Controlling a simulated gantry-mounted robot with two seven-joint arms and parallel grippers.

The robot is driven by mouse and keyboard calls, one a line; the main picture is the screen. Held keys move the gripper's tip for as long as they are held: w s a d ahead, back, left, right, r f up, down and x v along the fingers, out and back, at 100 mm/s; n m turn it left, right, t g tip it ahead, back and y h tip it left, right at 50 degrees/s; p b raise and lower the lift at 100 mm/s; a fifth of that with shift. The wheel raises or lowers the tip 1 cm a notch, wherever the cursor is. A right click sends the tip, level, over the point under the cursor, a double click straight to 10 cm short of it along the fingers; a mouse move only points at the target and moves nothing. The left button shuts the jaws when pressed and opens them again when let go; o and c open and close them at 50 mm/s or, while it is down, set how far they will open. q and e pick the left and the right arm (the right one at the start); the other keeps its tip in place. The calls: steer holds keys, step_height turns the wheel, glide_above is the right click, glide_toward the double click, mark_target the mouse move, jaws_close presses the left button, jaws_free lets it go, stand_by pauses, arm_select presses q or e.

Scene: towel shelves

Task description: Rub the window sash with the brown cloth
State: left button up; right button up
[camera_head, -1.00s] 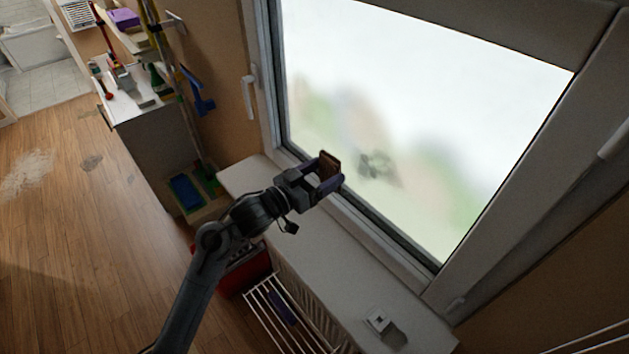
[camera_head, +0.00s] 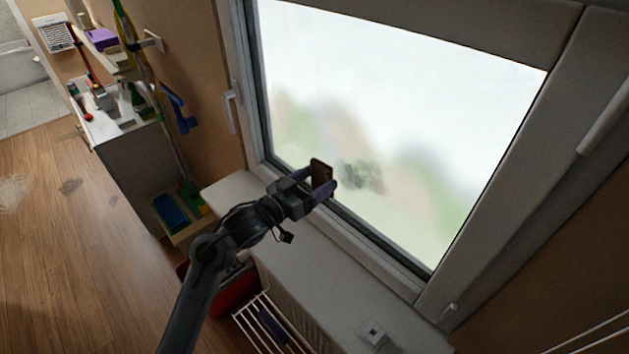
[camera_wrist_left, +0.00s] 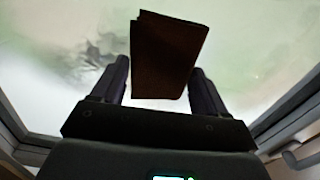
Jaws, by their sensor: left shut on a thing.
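The brown cloth (camera_head: 321,172) is a folded rectangle held upright between the fingers of my left gripper (camera_head: 322,186). It also shows in the left wrist view (camera_wrist_left: 165,55), with a finger on either side. The window sash (camera_head: 400,270) is a pale frame around a large bright pane (camera_head: 400,120). A dark grey smudge (camera_head: 362,177) shows on the pane just right of the cloth, and at the left in the wrist view (camera_wrist_left: 85,60). My left gripper is in front of the pane's lower left part. I cannot tell whether the cloth touches the glass. My right gripper is out of view.
A white windowsill (camera_head: 300,250) runs below the window, with a small white object (camera_head: 372,332) at its near end. A white rack (camera_head: 265,325) and a red container (camera_head: 236,292) are below. A window handle (camera_head: 230,108) is at left. Shelves with cleaning tools stand further left.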

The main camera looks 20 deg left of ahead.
arm_select(q)
steer(key=shift+x, duration=0.95)
steer(key=shift+d, duration=0.15)
